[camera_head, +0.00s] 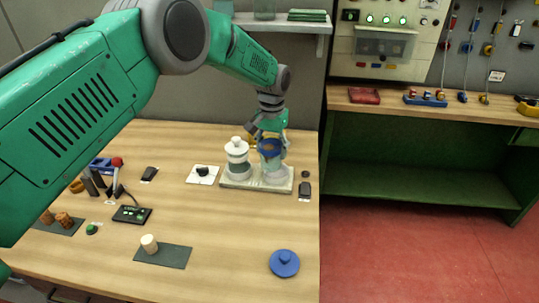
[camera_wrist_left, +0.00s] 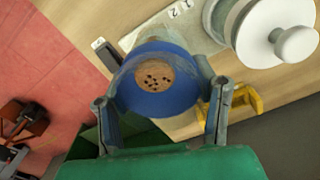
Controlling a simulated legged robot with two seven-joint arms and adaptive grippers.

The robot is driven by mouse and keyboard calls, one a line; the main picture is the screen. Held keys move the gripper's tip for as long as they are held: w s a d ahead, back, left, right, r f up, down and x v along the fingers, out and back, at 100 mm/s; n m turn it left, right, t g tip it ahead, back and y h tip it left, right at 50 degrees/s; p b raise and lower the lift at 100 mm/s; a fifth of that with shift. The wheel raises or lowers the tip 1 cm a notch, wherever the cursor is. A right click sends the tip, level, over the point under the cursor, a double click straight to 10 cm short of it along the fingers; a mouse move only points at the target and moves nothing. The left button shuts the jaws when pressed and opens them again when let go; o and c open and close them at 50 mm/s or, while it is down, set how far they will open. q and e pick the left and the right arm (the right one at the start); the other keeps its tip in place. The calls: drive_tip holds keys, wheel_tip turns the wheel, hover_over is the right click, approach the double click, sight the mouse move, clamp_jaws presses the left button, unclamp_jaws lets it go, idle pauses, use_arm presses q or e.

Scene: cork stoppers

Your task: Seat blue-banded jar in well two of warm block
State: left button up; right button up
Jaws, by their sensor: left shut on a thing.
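The blue-banded jar (camera_head: 272,164) is upright over the right-hand well of the pale warm block (camera_head: 256,186). Its base is at the well's ring; I cannot tell whether it is fully down. My left gripper (camera_head: 270,142) is shut around its upper part. In the left wrist view, the fingers (camera_wrist_left: 158,78) flank the blue band (camera_wrist_left: 180,102), with a perforated cork stopper (camera_wrist_left: 155,76) inside it. A white-lidded jar (camera_head: 237,160) occupies the block's left-hand well. My right gripper is out of view.
A blue knobbed lid (camera_head: 284,262) lies near the table's front right. A pale cork (camera_head: 149,243) stands on a dark mat (camera_head: 172,256). A white plate with a black knob (camera_head: 202,174) is left of the block, and a dark item (camera_head: 305,189) is right.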

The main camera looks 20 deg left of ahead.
use_arm(q)
drive_tip(key=shift+w+d+b, duration=0.2)
drive_tip(key=shift+w+b, duration=0.8)
drive_tip(key=shift+w, duration=0.5)
drive_tip(key=shift+d+r, duration=0.1)
drive_tip(key=shift+f+b, duration=1.4)
drive_tip(key=shift+f, duration=1.4)
idle(1.2)
drive_tip(key=o, duration=1.5)
drive_tip(key=shift+s, duration=0.1)
drive_tip(key=shift+r, duration=0.1)
wheel_tip(320, 180, up, 12)
